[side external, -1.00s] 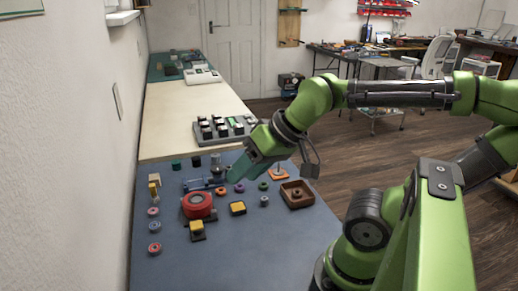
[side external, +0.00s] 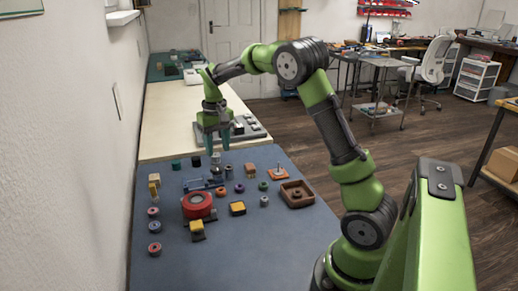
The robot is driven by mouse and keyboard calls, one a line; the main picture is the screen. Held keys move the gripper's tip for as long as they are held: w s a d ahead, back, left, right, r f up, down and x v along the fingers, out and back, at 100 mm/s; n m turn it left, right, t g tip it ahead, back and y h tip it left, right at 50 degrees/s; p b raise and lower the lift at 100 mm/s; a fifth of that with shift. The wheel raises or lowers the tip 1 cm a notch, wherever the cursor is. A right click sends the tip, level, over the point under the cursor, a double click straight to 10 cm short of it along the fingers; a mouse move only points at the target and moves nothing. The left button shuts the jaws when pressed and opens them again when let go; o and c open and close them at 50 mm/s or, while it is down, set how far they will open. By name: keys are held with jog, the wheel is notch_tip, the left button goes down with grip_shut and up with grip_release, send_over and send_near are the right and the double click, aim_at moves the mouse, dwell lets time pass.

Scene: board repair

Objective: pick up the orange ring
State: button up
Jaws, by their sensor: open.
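A small orange ring (side external: 221,191) lies on the blue-grey mat, just right of the big red round part (side external: 198,205). My gripper (side external: 217,146) points straight down with its two greenish fingers apart and nothing visible between them. In the picture it is above the ring, near the back edge of the mat; its exact height is hard to tell. The ring is small here, but nothing covers it.
An orange base with a peg (side external: 278,174) and a brown tray (side external: 297,194) are further right.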

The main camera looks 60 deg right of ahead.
jog(key=r, duration=0.1)
send_near(220, 186)
jog(key=shift+n, duration=0.3)
jog(key=s+a+f, duration=0.2)
jog(key=a, duration=0.1)
jog(key=shift+s+f, duration=0.1)
jog(key=shift+f, duration=0.1)
jog(key=shift+w+d+f, duration=0.1)
jog(key=shift+d+f, duration=0.05)
jog(key=shift+f, duration=1.2)
jog(key=shift+w+d+f, duration=0.1)
jog(key=shift+f, duration=1.2)
jog(key=c, duration=0.8)
jog(key=shift+r, duration=0.1)
